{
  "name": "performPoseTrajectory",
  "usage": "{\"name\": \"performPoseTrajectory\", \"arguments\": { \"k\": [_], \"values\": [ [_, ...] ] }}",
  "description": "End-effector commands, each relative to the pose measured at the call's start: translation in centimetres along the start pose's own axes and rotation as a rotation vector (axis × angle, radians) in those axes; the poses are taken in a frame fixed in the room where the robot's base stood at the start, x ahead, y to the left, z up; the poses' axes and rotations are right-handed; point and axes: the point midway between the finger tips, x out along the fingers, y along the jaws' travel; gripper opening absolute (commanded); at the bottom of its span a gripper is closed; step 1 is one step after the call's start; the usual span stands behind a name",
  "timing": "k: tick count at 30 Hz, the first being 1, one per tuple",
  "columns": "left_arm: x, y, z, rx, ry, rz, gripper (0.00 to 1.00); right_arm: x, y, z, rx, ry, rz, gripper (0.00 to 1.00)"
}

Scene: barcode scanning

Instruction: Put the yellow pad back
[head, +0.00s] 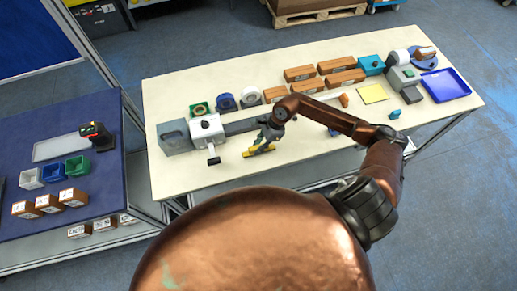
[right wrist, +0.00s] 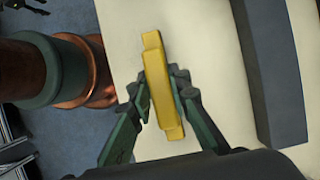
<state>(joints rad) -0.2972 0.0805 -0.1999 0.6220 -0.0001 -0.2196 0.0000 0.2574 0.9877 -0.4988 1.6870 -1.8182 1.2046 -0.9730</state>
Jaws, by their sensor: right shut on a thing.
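My right gripper (head: 265,140) is shut on a long yellow bar-shaped pad (head: 257,151) near the front of the cream table, in front of a dark grey strip. In the right wrist view, the pad (right wrist: 158,85) lies lengthwise between the two green fingers (right wrist: 160,102), with narrower tabs at both ends. Whether it touches the table I cannot tell. A separate flat yellow square (head: 373,93) lies on the table further right. My left gripper is not in view.
A white-and-grey device (head: 207,131) stands just left of the gripper. Brown boxes (head: 300,73) line the back. A blue tray (head: 446,84) is at the right end. A small teal object (head: 395,114) lies near the front edge. The front table strip is mostly clear.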

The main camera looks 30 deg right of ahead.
Motion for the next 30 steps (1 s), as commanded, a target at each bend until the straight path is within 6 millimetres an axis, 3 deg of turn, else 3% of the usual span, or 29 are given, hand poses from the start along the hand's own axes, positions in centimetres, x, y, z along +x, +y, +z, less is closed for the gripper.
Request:
{"name": "performPoseTrajectory", "arguments": {
  "k": [5, 15, 16, 18, 23, 30],
  "values": [
    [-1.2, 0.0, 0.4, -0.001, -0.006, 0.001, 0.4, 1.9, 0.1, -0.9, 0.003, 0.0, 0.001, 0.0],
    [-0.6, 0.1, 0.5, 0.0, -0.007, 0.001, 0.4, 2.4, 0.1, -1.2, 0.0, 0.002, 0.0, 0.0],
    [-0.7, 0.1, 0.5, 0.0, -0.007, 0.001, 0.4, 2.3, 0.1, -1.2, 0.001, 0.002, 0.001, 0.18],
    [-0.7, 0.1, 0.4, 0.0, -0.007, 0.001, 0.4, 2.3, 0.1, -1.1, 0.001, 0.002, 0.001, 0.23],
    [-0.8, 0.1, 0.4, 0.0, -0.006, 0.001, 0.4, 2.2, 0.1, -1.1, 0.001, 0.001, 0.001, 0.34],
    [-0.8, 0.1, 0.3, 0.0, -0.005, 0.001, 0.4, 2.2, 0.1, -1.1, 0.001, 0.001, 0.001, 0.35]
  ]
}}
